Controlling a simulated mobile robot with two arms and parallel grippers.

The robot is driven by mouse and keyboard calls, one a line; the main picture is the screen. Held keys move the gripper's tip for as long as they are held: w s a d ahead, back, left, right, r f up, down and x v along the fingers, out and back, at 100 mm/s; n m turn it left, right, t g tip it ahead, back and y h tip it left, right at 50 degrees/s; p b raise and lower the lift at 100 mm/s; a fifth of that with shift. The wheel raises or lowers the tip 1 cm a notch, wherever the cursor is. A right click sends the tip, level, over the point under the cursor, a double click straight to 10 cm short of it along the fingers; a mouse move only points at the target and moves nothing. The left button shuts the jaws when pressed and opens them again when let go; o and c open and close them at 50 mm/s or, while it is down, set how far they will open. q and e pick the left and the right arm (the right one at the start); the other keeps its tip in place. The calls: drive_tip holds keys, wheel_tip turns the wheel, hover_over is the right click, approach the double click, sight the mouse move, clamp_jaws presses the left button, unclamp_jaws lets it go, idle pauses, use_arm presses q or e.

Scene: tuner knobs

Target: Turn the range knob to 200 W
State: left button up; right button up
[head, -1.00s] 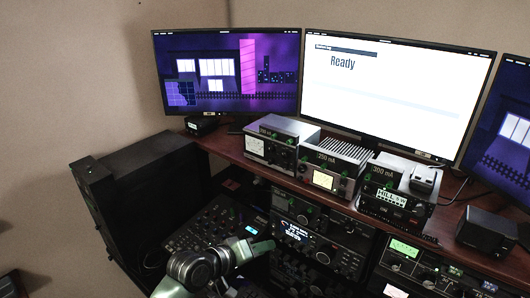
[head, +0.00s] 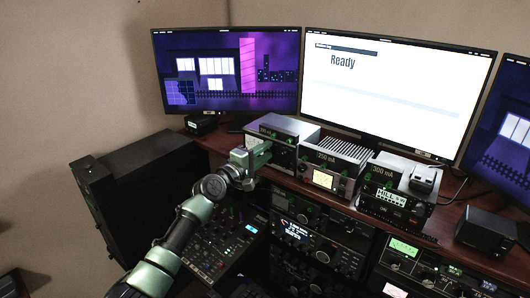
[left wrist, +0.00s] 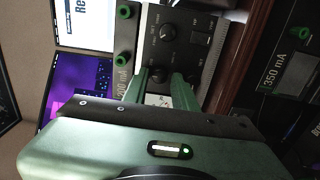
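The left desktop unit (head: 276,148) is a grey box with a dark-topped front panel below the monitors. Its panel fills the upper middle of the left wrist view, turned sideways, with several black knobs. One upper black knob (left wrist: 168,32) stands clear of the fingers. Another dark knob (left wrist: 157,75) shows between the fingertips; contact cannot be told. I cannot read which is the range knob or its setting. My left gripper (head: 262,152) is at this panel, covering part of its left side. In the left wrist view its two green fingers (left wrist: 160,82) are apart. My right gripper is out of view.
A middle meter unit (head: 328,181) and a right unit (head: 384,196) stand close beside it. Green knobs (left wrist: 121,60) stick out along the panel edge. Racked radio gear (head: 300,234) sits below the desk edge. A monitor (head: 395,90) stands behind.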

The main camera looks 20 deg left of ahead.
use_arm(q)
drive_tip(key=shift+w, duration=0.1)
clamp_jaws()
